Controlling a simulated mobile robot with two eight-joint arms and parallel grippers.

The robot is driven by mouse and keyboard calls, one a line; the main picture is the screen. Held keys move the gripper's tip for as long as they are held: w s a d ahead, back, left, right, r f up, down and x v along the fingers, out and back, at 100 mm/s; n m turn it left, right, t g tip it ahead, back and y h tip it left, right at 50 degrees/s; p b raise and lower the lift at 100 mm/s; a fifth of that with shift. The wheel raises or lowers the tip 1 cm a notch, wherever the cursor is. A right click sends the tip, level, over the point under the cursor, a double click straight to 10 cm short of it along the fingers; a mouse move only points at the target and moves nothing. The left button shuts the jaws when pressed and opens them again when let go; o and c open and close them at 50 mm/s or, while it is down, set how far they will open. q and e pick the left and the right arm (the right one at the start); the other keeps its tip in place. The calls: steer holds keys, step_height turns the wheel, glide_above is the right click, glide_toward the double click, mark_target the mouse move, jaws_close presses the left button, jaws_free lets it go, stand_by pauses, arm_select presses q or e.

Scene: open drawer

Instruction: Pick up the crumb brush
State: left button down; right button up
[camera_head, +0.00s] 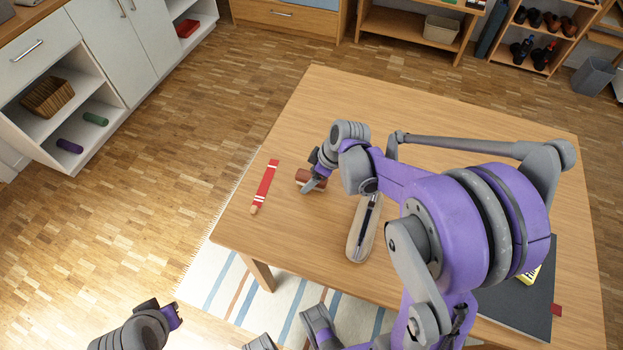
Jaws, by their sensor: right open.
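A small reddish-brown block-like object (304,176), which looks like the crumb brush, lies near the left edge of the wooden table (330,100). My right gripper (313,182) is over it, with its fingers down at the object, open. The gripper hides part of the object, and I cannot tell whether the fingers touch it. My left gripper (174,314) is low at the bottom left, off the table and away from the object; its jaw opening is not clear.
A red striped item (265,188) lies left of the brush. A long beige tray (356,248) with a dark pen (365,222) lies to its lower right. The table's far part is clear.

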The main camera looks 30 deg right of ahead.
mark_target(311, 176)
steer(key=shift+f, duration=0.2)
steer(key=shift+c, duration=0.3)
jaws_close()
steer(key=shift+r, duration=0.55)
step_height(311, 176, up, 10)
steer(key=shift+f+p, duration=0.25)
steer(key=shift+p, duration=0.65)
